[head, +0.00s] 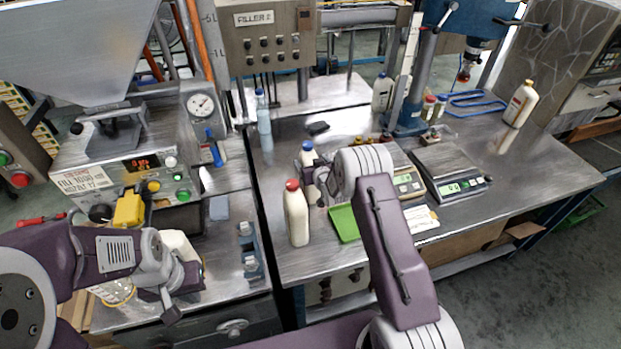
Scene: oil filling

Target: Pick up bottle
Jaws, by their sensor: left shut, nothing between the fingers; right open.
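A white bottle with a red cap (297,220) stands upright near the front edge of the middle table. A white bottle with a blue cap (307,156) stands behind it. My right gripper (323,185) is open, just right of these bottles and partly hidden by my own wrist. I cannot tell whether it touches the blue-capped bottle. A white bottle with an orange-brown cap (520,104) stands at the far right, and another pale bottle (382,93) stands at the back. My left gripper (178,303) is shut and empty over the left bench.
A green tray (343,223) lies right of the red-capped bottle. Two scales (450,172) stand further right. A blue press stand (408,118) and a filler panel (267,38) rise at the back. A clear container (116,291) shows below my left arm.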

